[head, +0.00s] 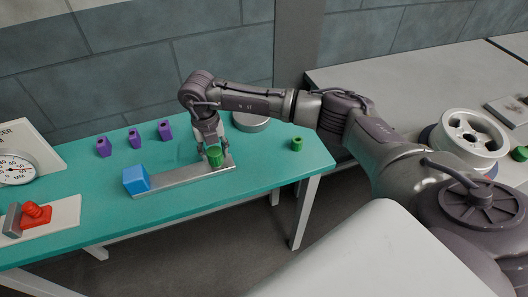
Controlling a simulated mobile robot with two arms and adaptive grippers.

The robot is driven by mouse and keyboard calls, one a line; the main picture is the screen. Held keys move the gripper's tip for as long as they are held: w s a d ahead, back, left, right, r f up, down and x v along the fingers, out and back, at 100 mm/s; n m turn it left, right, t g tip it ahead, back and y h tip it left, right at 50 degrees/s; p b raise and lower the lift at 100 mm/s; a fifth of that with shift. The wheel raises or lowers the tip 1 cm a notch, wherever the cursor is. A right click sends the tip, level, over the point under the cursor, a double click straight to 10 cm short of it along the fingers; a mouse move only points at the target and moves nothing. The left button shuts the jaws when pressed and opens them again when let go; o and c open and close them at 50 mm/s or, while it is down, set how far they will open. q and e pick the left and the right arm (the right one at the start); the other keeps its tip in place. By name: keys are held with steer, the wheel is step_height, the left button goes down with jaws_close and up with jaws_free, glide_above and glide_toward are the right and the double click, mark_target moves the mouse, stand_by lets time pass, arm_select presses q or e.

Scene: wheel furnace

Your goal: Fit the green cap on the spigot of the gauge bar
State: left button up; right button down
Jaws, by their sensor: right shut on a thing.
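The gauge bar (178,178) is a flat grey metal bar lying on the teal table, with a blue block (136,179) at its left end. My right gripper (213,158) reaches down over the right part of the bar. It is shut on the green cap (215,157), a short green cylinder. The spigot is hidden behind the cap and fingers, and I cannot tell whether the cap touches it or is apart from it. My left gripper is not in view.
Purple blocks (134,139) stand behind the bar. A small green hollow piece (297,144) stands at the right, and a round grey disc (251,122) is at the back. A dial gauge (14,168) and a red clamp (36,215) are at the left. The table's front middle is clear.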

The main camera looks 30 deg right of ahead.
mark_target(215, 151)
steer(key=shift+f+b, duration=0.55)
steer(key=shift+f, duration=0.25)
steer(key=shift+c, duration=2.4)
jaws_free()
steer(key=shift+r, duration=0.1)
steer(key=shift+c, duration=1.3)
steer(key=shift+r+p, duration=2.35)
steer(key=shift+r, duration=1.2)
